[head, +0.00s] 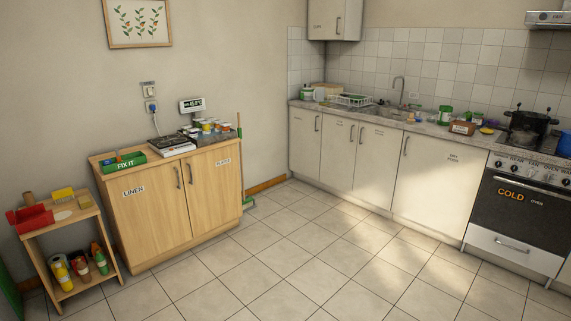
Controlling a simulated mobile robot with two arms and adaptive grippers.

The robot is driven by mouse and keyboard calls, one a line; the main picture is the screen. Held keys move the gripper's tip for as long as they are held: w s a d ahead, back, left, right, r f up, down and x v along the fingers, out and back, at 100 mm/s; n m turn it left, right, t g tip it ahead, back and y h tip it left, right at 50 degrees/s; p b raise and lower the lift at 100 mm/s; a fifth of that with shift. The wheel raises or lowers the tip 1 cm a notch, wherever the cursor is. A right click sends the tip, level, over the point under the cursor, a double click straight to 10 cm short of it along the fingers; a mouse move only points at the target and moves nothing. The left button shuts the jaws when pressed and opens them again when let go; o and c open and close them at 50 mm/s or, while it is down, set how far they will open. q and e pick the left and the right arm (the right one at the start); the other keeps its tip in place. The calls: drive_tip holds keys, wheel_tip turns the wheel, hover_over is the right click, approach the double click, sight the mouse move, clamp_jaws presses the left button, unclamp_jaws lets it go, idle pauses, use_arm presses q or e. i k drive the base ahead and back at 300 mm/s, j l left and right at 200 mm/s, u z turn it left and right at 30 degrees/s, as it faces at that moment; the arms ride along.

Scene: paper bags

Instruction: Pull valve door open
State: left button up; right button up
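I see no door whose label I can clearly read as "valve". The wooden cabinet (150,255) at the left has two shut doors with grey bar handles. Its left door (148,220) is labelled LINEN; the label on its right door (213,195) is too small to read surely. Under the counter, several white doors are shut; one wide door (435,185) seems labelled DRY FOOD, and the labels on the narrower doors (340,155) are unreadable. A wall cupboard (325,20) at the top is also shut. Neither of my grippers is in view.
The tiled floor (290,255) in the middle is clear. A small wooden shelf (38,238) with bottles stands at the left front. A green broom (242,170) leans beside the wooden cabinet. An oven (515,215) stands at the right.

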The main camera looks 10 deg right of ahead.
sight(340, 134)
drive_tip(key=i+l+z, duration=0.15)
drive_tip(key=i, duration=2.1)
drive_tip(key=i+j+z, duration=0.1)
drive_tip(key=i, duration=2.15)
drive_tip(key=j, duration=0.05)
